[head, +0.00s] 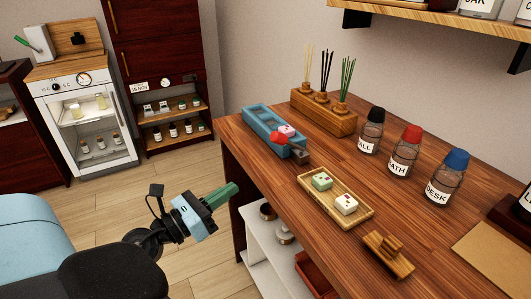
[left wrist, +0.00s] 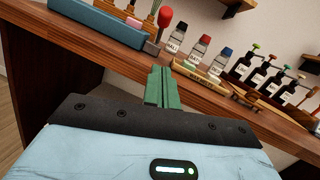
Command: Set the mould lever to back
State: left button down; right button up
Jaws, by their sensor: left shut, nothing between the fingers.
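The blue mould (head: 258,117) is a long box near the left edge of the wooden desk. A red lever knob (head: 279,139) shows at its near end, beside a pinkish-white piece (head: 286,130) and a dark grey block (head: 299,156). In the left wrist view the mould (left wrist: 95,20) is at upper left and the red knob (left wrist: 165,17) is just right of it. My left gripper (head: 225,195) has green fingers, shut and empty, off the desk's left side and apart from the mould. My right gripper is not in view.
On the desk are a bamboo tray (head: 316,197) with two soap-like blocks, a slatted wooden dish (head: 388,257), a reed block (head: 325,113), and bottles with black (head: 371,131), red (head: 406,151) and blue (head: 447,178) caps. A white shelf (head: 262,232) stands under the desk. Floor left of the desk is clear.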

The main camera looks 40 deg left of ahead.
pick_arm(q)
jog(key=p, duration=0.4)
send_near(290, 143)
jog(key=f, duration=0.1)
jog(key=shift+w+r+p, duration=0.5)
jog(key=shift+w+r, duration=0.4)
jog(key=shift+w, duration=0.15)
jog(key=shift+w+r, duration=0.25)
jog(key=shift+w, duration=0.15)
